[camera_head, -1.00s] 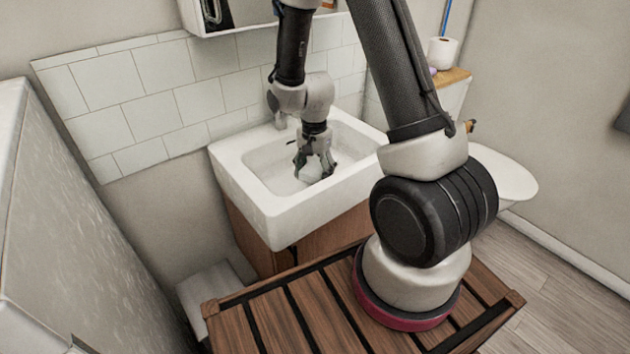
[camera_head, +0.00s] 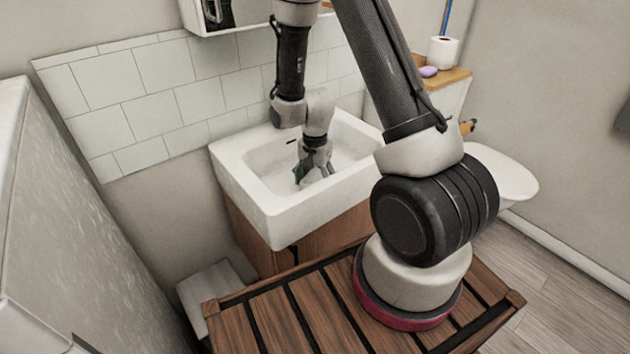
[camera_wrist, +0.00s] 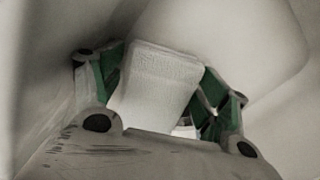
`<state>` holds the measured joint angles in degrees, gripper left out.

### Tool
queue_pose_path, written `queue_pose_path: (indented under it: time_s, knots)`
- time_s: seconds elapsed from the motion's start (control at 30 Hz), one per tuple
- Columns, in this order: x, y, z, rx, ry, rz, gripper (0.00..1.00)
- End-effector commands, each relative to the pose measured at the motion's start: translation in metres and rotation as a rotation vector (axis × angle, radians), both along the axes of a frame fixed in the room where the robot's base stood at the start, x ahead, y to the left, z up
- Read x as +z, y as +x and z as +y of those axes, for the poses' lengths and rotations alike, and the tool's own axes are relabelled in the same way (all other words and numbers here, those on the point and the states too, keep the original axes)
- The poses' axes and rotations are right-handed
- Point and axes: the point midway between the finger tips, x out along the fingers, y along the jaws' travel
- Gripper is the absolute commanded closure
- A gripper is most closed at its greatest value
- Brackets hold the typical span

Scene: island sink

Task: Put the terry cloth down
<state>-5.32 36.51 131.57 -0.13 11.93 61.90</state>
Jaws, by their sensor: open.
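The terry cloth (camera_wrist: 155,85) is a white, folded, textured piece. In the wrist view it lies between the two green-padded fingers of my gripper (camera_wrist: 160,65). My gripper is open, with the fingers to either side of the cloth. I cannot tell whether either finger touches it. In the head view my gripper (camera_head: 314,173) is low inside the white sink basin. There the fingers mostly hide the cloth, and its contact with the basin floor cannot be made out.
The sink (camera_head: 270,212) has raised walls around my gripper. A tap sits at its back edge, below wall tiles (camera_head: 105,80). A mirror cabinet (camera_head: 250,14) hangs above. A toilet (camera_head: 505,178), a paper roll (camera_head: 442,52) and a purple soap (camera_head: 428,71) are at the right.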

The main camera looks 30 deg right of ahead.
Motion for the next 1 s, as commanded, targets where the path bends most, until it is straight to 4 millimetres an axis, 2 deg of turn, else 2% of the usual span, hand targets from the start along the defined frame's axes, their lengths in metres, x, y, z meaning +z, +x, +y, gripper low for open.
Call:
queue_pose_path:
  time_s: [0.17,0.5,0.83,0.93,1.0]
  knots:
    - [0.014,0.001,0.000,0.000,0.000,-0.004,0.25]
    - [0.088,0.001,0.000,0.000,0.000,-0.006,0.25]
    - [0.133,-0.002,-0.001,0.022,0.001,-0.012,0.25]
    - [0.164,-0.010,-0.005,0.094,0.002,-0.047,0.25]
    - [0.195,-0.022,-0.009,0.179,-0.001,-0.083,0.25]
